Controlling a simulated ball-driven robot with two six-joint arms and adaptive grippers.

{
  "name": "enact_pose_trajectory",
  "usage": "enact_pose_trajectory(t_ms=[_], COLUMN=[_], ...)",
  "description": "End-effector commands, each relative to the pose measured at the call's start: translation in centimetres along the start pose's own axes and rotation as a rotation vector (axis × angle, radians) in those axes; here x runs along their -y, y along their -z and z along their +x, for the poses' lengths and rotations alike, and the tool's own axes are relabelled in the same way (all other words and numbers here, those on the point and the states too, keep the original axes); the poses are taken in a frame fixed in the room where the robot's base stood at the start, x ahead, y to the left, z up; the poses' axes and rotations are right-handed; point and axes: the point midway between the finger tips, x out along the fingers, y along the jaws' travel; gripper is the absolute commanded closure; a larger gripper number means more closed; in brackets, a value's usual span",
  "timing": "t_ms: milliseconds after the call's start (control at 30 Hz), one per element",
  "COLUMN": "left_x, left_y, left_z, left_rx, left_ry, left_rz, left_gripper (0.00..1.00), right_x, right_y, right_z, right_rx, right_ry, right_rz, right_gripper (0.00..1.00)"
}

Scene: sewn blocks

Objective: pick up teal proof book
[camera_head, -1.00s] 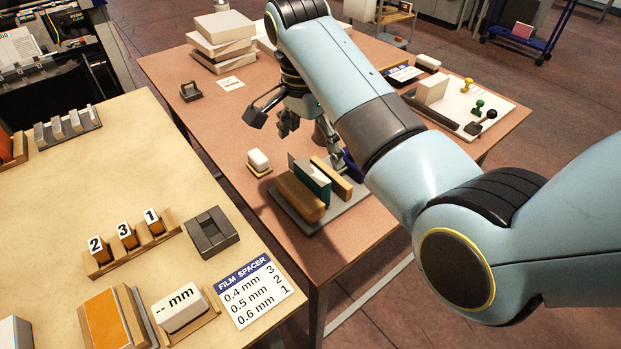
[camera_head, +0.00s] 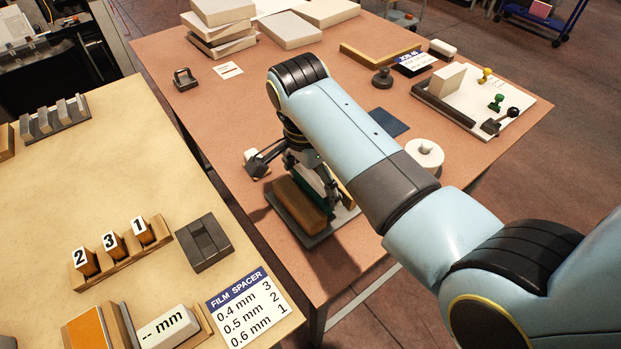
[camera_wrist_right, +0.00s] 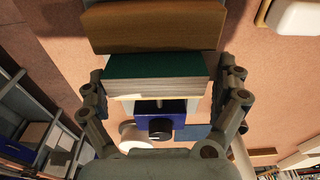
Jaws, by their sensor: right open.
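The teal proof book (camera_wrist_right: 155,66) stands upright on a grey stand, its pale page edges facing my right wrist camera. In the head view only a sliver of the teal book (camera_head: 329,203) shows beneath my right gripper. My right gripper (camera_head: 292,178) is open above the stand. In the right wrist view its two fingers (camera_wrist_right: 165,102) are spread to the left and right of the book's near side, and I see no grip on it. My left gripper is in neither view.
A brown block (camera_head: 299,204) stands beside the book on the grey stand (camera_head: 312,240). A white roll (camera_head: 425,153) and a dark blue flat piece (camera_head: 389,122) lie right of my arm.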

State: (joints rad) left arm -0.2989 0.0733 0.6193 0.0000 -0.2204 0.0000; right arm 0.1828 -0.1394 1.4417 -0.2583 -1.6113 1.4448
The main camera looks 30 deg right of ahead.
Motion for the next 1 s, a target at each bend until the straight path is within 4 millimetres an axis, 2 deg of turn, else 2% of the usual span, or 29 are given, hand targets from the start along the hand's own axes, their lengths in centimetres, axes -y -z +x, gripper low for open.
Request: enact_pose_trajectory(t_ms=[67,167,367,533,833,1000], left_x=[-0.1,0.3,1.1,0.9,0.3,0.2], left_y=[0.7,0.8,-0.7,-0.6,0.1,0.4], left_z=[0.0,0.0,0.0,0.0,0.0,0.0], left_rx=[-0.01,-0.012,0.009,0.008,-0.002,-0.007], left_ry=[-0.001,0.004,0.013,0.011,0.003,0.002], left_rz=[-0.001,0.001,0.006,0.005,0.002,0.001], left_gripper=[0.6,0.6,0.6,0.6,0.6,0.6], right_x=[-0.1,-0.1,0.0,-0.1,0.2,1.4], right_y=[-0.1,-0.1,-0.1,0.0,0.0,0.4], right_z=[0.1,0.1,0.1,0.1,-0.2,-1.8], right_rx=[0.002,0.002,0.001,0.001,0.001,0.0], right_ry=[0.0,0.0,0.0,-0.001,0.001,0.004], right_rz=[0.0,0.0,-0.001,-0.001,-0.002,-0.007], right_gripper=[0.0,0.01,0.27,0.49,0.49,0.49])
